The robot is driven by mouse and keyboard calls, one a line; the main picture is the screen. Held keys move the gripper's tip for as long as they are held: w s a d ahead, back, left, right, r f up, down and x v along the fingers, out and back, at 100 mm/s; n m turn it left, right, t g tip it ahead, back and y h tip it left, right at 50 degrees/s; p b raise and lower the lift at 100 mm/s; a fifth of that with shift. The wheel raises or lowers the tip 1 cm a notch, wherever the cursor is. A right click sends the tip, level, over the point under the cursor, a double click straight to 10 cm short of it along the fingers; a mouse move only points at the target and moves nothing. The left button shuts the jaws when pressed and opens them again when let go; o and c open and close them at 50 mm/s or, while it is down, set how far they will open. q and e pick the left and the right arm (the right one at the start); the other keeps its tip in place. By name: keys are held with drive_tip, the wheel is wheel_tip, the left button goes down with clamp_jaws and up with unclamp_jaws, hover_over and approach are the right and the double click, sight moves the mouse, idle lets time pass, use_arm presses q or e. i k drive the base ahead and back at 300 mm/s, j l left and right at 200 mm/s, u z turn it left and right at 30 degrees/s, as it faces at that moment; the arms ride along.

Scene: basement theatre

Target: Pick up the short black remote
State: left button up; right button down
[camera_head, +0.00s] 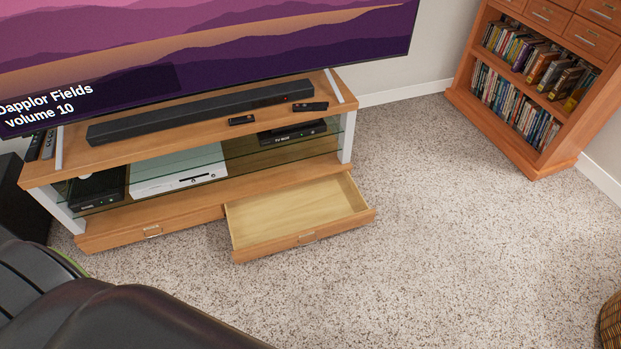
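The short black remote (242,120) lies on the wooden top of the TV stand (150,147), in front of the soundbar. A longer black remote (310,106) lies to its right, near the right end of the top. Two more remotes (41,146) rest at the far left end of the stand. Neither of my grippers shows in the head view.
A soundbar (200,112) sits behind the short remote, below the large TV (230,45). An empty drawer (298,212) stands pulled out at the lower right. Black seating (130,315) fills the lower left. Carpet is clear toward the bookcase (530,85).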

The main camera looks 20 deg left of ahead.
sight(309, 107)
drive_tip(key=u, duration=0.75)
